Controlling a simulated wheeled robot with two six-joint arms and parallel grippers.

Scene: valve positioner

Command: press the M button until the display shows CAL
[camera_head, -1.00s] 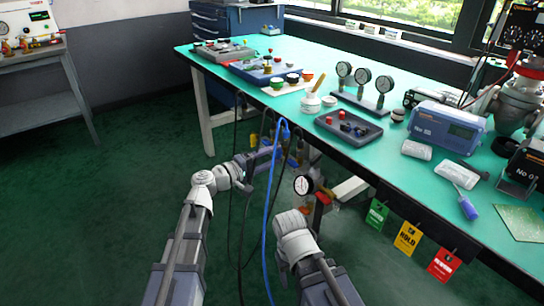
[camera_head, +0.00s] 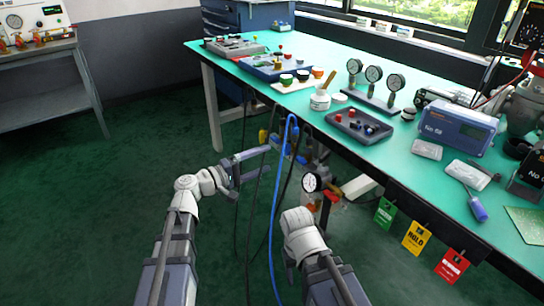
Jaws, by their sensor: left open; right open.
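The display's text is too small to read, and I cannot make out an M button. A second, darker numbered box (camera_head: 530,172) is cut off by the right edge. My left gripper (camera_head: 262,163) is open and empty, in front of the bench's near edge and well left of the boxes. My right gripper (camera_head: 290,270) is lower, below the bench edge; its fingers are mostly hidden behind its wrist.
The green bench (camera_head: 400,160) carries three gauges (camera_head: 373,75), a dark tray (camera_head: 345,122) and hand tools. Blue and black hoses (camera_head: 277,200) hang near my grippers. Green, yellow and red tags (camera_head: 418,238) hang from the front edge. The floor at left is clear.

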